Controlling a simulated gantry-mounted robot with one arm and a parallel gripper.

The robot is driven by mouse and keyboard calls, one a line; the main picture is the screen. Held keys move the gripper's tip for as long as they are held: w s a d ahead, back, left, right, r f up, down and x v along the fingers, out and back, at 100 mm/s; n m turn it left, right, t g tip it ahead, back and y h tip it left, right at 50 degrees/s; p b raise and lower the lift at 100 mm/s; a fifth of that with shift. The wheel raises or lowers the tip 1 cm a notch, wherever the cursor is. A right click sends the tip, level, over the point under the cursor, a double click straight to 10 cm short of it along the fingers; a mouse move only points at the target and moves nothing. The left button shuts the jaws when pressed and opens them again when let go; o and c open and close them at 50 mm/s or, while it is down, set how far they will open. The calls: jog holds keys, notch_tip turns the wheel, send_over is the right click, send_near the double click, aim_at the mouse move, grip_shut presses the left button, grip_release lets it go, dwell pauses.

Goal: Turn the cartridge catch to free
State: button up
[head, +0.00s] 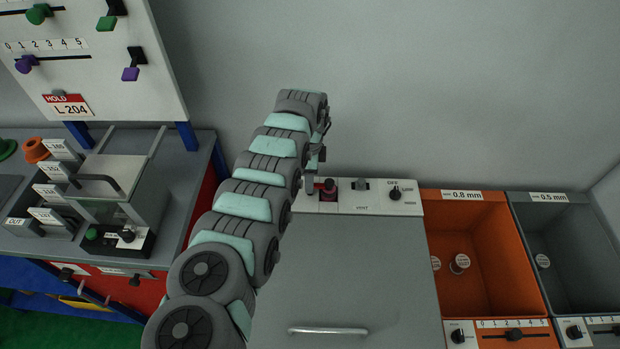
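A pale control strip (345,207) runs along the back top of a grey cabinet. On it are a dark knob on a red base (328,189), a small dark switch (361,184) and a black rotary knob (395,193) with small labels around it. The labels are too small to read surely, so I cannot tell which control is the cartridge catch. My gripper (317,155) is above and behind the strip's left end, close to the red-based knob. I see it edge-on and small; whether its fingers are apart or touch the knob is unclear.
My arm hides the cabinet's left side. The grey cabinet lid (350,270) has a handle (328,331). Right of it are an orange bin (485,225) holding small spools and a grey bin (585,240). At left are a bench with a clear-lidded box (115,185) and a slider board (100,60).

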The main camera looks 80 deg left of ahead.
jog(key=shift+w, duration=0.1)
grip_shut()
dwell(0.7)
